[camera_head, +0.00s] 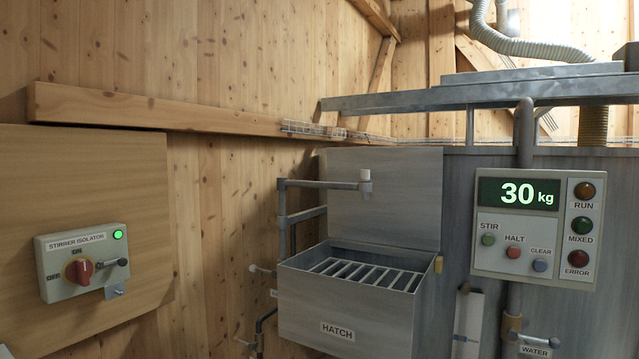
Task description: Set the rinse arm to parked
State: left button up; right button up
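The rinse arm (325,184) is a grey horizontal pipe. It runs right from an upright pipe (283,215) at the left of the hatch box. Its free end carries a pale nozzle (365,182), which appears above the hatch opening, in front of the raised lid (400,195). The hatch box (345,310) is grey metal, labelled HATCH, with a slatted grate (365,272) across its open top. No label for the arm's parked position can be read. Neither of my grippers is in view.
The stirrer isolator (50,258) on a wooden board has a red knob (79,271) and a lit green lamp. A control panel (490,258) at right reads 30 kg. A WATER label (535,351) sits beside a small lever. Small pipe handles protrude left of the hatch.

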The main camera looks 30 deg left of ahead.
aim_at(282, 182)
jog(key=i+j, duration=0.5)
jog(key=j, duration=0.15)
jog(key=i+j, duration=0.45)
jog(key=j, duration=0.15)
jog(key=j+u, duration=0.05)
